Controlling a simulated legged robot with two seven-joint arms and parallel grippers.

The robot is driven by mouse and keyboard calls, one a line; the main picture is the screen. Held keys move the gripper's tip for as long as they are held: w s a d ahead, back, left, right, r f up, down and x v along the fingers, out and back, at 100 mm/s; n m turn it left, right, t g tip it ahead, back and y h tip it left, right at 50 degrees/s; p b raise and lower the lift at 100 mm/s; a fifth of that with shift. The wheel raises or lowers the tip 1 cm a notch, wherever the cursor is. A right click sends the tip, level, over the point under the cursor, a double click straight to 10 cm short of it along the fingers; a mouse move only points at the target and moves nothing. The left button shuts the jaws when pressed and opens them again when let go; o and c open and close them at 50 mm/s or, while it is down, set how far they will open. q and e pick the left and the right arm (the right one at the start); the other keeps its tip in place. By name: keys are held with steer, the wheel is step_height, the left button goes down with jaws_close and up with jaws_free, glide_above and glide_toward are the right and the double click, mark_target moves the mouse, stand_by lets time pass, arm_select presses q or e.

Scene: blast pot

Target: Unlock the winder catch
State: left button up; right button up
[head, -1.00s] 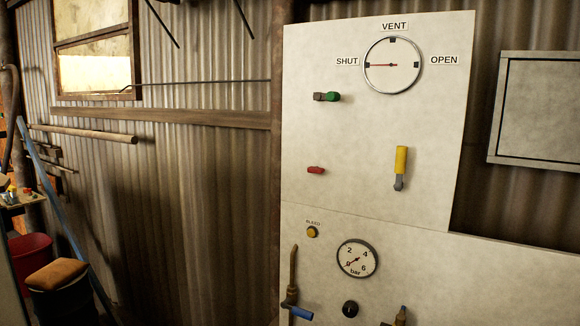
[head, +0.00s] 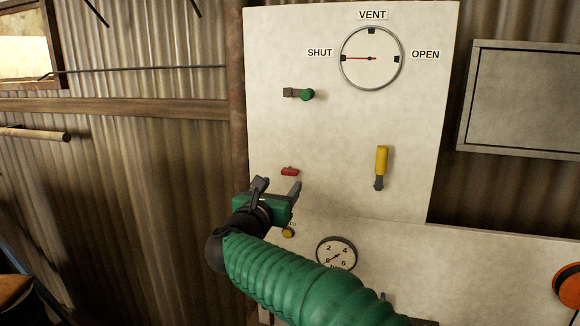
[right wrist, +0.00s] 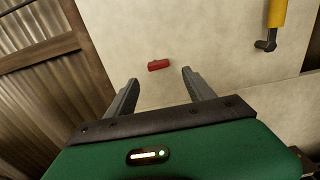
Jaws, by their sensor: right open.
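A small red catch (head: 290,171) sits on the pale upper panel, below the green knob (head: 306,95). No label marks it as the winder catch. In the right wrist view the red catch (right wrist: 158,65) lies ahead of the fingertips, roughly midway between them and not gripped. My right gripper (head: 278,185) is open and empty, just below the red catch in the head view. The yellow crank handle (head: 381,160) hangs on the panel to the right. My left gripper is not in view.
A round dial (head: 371,58) marked SHUT, VENT and OPEN has its red needle toward SHUT. A bar gauge (head: 336,253) sits low, partly behind my right arm. A grey cabinet (head: 525,100) is at right. The upper panel (head: 330,140) between catch and crank is clear.

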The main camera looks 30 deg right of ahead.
mark_target(289, 174)
steer(key=p+x, duration=0.2)
steer(key=x, duration=0.5)
steer(key=shift+w+r+p, duration=0.2)
steer(key=shift+w+p, duration=0.2)
steer(key=shift+w+d, duration=0.1)
steer(key=shift+d, duration=0.2)
steer(key=shift+w+d+f, duration=0.15)
steer(key=shift+w, duration=0.05)
steer(key=shift+d, duration=0.1)
steer(key=c, duration=0.3)
jaws_close()
